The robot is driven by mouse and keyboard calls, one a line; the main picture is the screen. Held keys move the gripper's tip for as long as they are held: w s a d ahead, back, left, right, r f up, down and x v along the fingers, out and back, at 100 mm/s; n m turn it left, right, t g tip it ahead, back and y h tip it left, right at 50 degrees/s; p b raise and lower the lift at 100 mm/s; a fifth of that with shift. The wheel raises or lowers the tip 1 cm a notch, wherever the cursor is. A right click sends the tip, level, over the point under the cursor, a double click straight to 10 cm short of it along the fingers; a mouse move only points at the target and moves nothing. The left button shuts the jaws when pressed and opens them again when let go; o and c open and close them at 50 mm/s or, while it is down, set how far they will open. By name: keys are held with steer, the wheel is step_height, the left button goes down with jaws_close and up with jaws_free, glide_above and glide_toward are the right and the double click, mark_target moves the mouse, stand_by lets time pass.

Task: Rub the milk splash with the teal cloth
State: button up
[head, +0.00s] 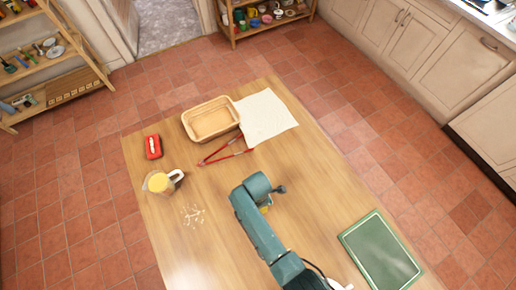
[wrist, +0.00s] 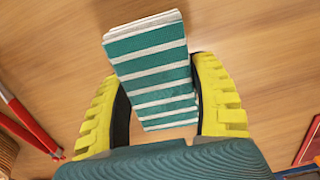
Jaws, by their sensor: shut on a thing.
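The teal cloth with white stripes (wrist: 152,72) is a folded block between the yellow fingers of my gripper (wrist: 160,84) in the wrist view. My gripper is shut on it. In the head view my arm hides the cloth and most of my gripper (head: 265,206), with only a bit of yellow showing. I cannot tell whether the cloth touches the table. The milk splash (head: 193,215) is a patch of small pale streaks on the wooden table, left of my arm and apart from my gripper. It does not show in the wrist view.
A jug with yellow contents (head: 160,182) stands near the splash. A red object (head: 153,147), a wicker basket (head: 190,127), a white sheet (head: 266,117) and red tongs (head: 226,157) lie towards the far side. A green tray (head: 382,252) lies right.

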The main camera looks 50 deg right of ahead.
steer(key=shift+r+p, duration=1.5)
steer(key=shift+r, duration=0.35)
steer(key=shift+w, duration=0.15)
